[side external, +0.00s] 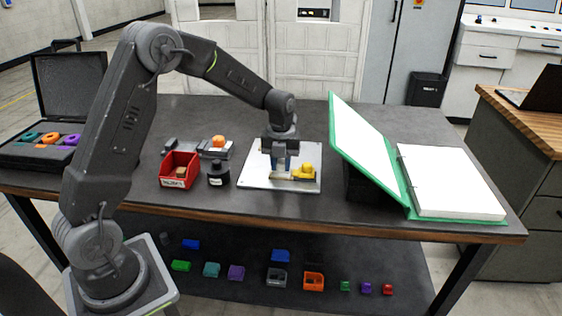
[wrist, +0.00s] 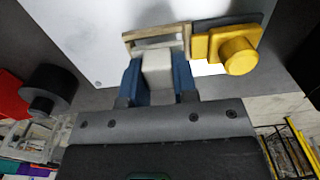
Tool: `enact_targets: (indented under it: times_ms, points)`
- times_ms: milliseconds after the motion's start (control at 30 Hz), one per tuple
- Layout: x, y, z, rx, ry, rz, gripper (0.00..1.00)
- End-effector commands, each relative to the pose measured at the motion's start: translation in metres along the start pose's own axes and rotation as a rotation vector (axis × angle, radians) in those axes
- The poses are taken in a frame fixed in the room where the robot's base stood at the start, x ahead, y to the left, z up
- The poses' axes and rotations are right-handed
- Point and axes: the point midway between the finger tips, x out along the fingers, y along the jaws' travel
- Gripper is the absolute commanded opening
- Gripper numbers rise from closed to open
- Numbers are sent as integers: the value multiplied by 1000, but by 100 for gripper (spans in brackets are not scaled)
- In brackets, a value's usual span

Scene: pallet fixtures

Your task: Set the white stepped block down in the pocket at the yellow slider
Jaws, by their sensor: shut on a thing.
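The white stepped block (wrist: 157,72) is held between the two blue fingers of my gripper (wrist: 160,82) in the wrist view. My gripper also shows in the side view (side external: 282,165), low over the white plate (side external: 255,180), where the block is mostly hidden. A tan-framed pocket (wrist: 158,40) lies just beyond the block in the wrist view. The yellow slider (wrist: 238,54) with its round knob sits right beside that pocket, and it shows in the side view (side external: 304,172) too. I cannot tell whether the block touches the pocket.
An open green binder (side external: 410,190) stands close on the right.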

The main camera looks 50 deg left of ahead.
Motion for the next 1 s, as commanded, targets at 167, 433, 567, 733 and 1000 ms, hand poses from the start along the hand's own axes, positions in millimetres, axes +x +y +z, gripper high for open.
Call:
enact_targets:
  times_ms: [167, 433, 567, 733, 1000]
  points:
    - [4, 0, 0, 0, 1, 0, 0]
    - [9, 0, 0, 0, 0, 0, 0]
    - [11, 0, 0, 0, 0, 0, 0]
    - [14, 0, 0, 0, 0, 0, 0]
    - [14, 0, 0, 0, 0, 0, 0]
